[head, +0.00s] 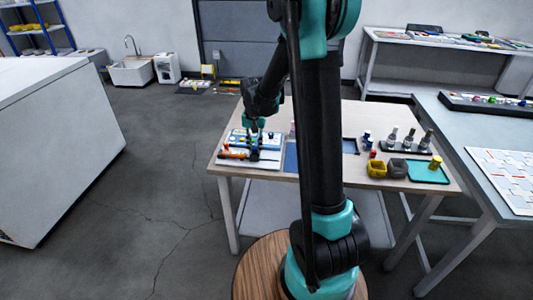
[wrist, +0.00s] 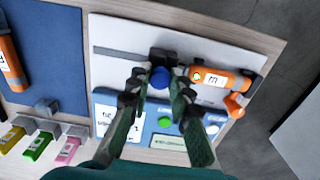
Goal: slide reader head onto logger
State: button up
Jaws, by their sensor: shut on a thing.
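In the wrist view my gripper (wrist: 159,75) is shut on a round blue knob (wrist: 159,79). The knob is on a dark block, which I take as the reader head (wrist: 164,55), at the right end of a grey rail (wrist: 122,53) on a white board (wrist: 222,52). The orange logger (wrist: 218,79), with a white label, lies just right of the block; whether they touch is unclear. In the head view my gripper (head: 254,131) is over the board at the table's left end, and the orange logger (head: 234,154) shows there. The fingers hide part of the block.
A blue panel (wrist: 150,115) with buttons and a label lies beside the rail. A blue mat (wrist: 60,45) holds another orange unit (wrist: 9,62). Yellow and dark bins (head: 377,168), a teal tray (head: 425,172) and metal parts stand at the table's right. Open floor lies left.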

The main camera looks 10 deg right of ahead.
jog(key=shift+w+a, duration=0.3)
jog(key=shift+a, duration=0.55)
dwell(0.3)
jog(key=o, duration=0.8)
jog(key=shift+r, duration=3.5)
jog(key=s+d+f+n+t, duration=0.1)
jog(key=s+d+f, duration=0.1)
jog(key=s, duration=0.6)
jog(key=s+d+f+n+t, duration=0.1)
jog(key=s+d, duration=0.3)
jog(key=s, duration=0.4)
jog(key=s+d+f+n+t, duration=0.1)
jog(key=s+d, duration=0.3)
jog(key=s, duration=0.4)
jog(key=shift+d+f+n+t, duration=0.1)
jog(key=shift+f+n+t, duration=0.2)
jog(key=shift+f+t, duration=0.45)
